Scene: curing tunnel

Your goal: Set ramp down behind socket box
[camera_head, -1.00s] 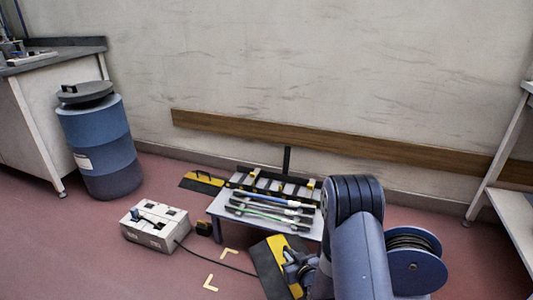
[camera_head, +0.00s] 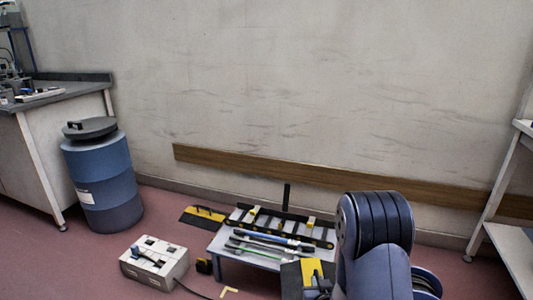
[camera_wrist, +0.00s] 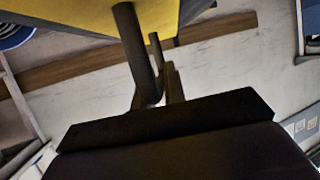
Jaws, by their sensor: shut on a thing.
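The held ramp (camera_head: 291,278) is black with a yellow band and shows at the bottom of the head view, just in front of the small table. My gripper (camera_wrist: 158,92) is shut on its dark bar handle; the ramp's yellow underside or face (camera_wrist: 75,18) fills the top of the wrist view. In the head view my arm hides most of the gripper and part of the ramp. The socket box (camera_head: 155,262), pale with dark sockets, stands on the floor at lower left, well left of the ramp. A cable runs from its right side.
A low table (camera_head: 232,256) holds rods and a rack. Another black-and-yellow ramp (camera_head: 203,216) lies on the floor behind the socket box, near the wall. A blue drum (camera_head: 102,180) stands left; a shelf (camera_head: 510,245) stands right.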

